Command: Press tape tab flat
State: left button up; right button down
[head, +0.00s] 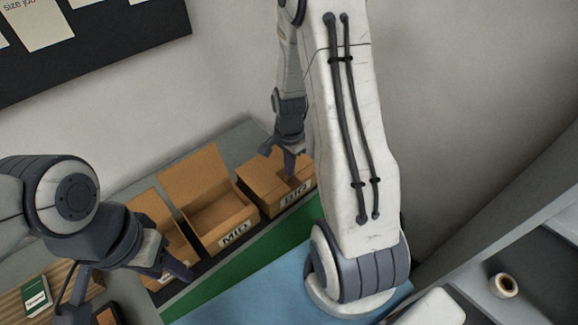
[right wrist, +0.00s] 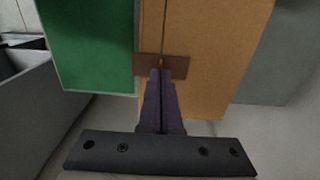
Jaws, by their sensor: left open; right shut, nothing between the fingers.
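The closed cardboard box labelled BIG (head: 262,190) stands at the right end of a row of boxes; its top also fills the middle of the right wrist view (right wrist: 220,55). A brown tape tab (right wrist: 180,66) lies across the box's flap seam at its edge. My right gripper (head: 290,172) is shut and empty, pointing down at the box. In the right wrist view its fingertips (right wrist: 161,72) are at the tape tab and hide part of it; I cannot tell how firmly they touch. My left gripper (head: 125,283) is open at the lower left, away from this box.
An open box labelled MID (head: 205,200) stands beside the BIG box, with another open box (head: 165,240) further left. A green strip (head: 240,250) and a blue mat (head: 260,295) lie in front. A grey shelf with a tape roll (head: 505,285) is at right.

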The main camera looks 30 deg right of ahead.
notch_tip(320, 180, up, 8)
jog(key=p, duration=0.7)
dwell(0.3)
notch_tip(320, 180, down, 6)
jog(key=n+b, duration=1.1)
jog(key=n, duration=0.7)
jog(key=shift+f, duration=0.1)
jog(key=shift+f+b, duration=0.3)
jog(key=shift+b, duration=0.1)
dwell(1.4)
